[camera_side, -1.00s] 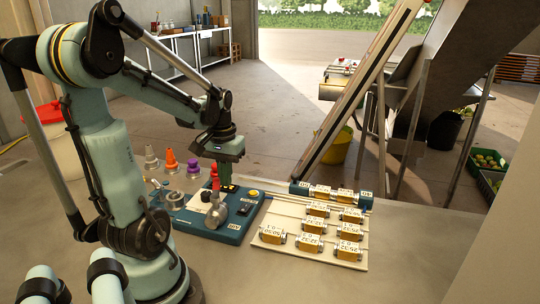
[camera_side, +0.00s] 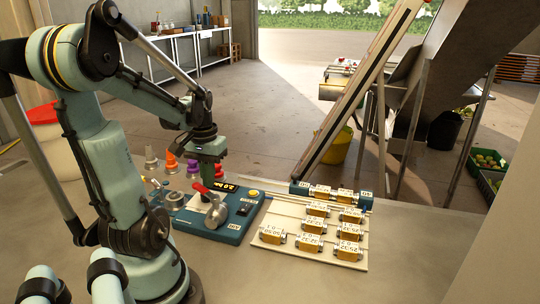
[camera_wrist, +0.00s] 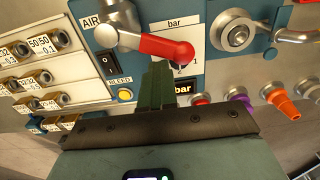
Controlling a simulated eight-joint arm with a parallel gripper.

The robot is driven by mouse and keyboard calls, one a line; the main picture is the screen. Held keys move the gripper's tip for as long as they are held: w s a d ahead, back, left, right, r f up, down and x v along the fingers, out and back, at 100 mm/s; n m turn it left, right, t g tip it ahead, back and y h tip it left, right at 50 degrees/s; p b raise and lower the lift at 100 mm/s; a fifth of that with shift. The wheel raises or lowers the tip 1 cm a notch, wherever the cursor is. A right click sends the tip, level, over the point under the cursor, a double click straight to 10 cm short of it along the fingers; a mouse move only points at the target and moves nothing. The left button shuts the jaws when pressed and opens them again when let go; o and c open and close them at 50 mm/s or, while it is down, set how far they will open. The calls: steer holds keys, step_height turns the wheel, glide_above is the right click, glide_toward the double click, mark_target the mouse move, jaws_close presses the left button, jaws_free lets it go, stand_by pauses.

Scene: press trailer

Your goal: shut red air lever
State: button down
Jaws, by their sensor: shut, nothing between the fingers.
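The red air lever (camera_side: 202,189) sits on a grey metal valve on the blue panel (camera_side: 207,234). In the side view it slants up to the left from the valve. In the wrist view the red handle (camera_wrist: 160,46) runs right from the valve body, beside the AIR label, across the white "bar" dial plate. My gripper (camera_side: 219,177) is shut and empty, fingers down over the panel. In the wrist view its fingertips (camera_wrist: 157,68) are right at the handle's side; I cannot tell if they touch. The fingers partly hide the bar display (camera_wrist: 184,87).
A black 0/I switch (camera_wrist: 109,64) and yellow BLEED button (camera_wrist: 125,94) are beside the lever. A round metal fitting (camera_wrist: 234,35) is on its other side. Coloured nozzles (camera_side: 193,167) stand behind the panel. A rack of labelled brass blocks (camera_side: 311,243) lies to its right.

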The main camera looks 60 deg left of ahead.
steer(key=shift+s, duration=0.1)
steer(key=shift+s+d, duration=0.15)
steer(key=shift+s, duration=0.95)
steer(key=shift+s+d, duration=0.1)
steer(key=shift+s, duration=0.1)
steer(key=shift+w+a, duration=0.3)
step_height(320, 180, up, 10)
stand_by(0.6)
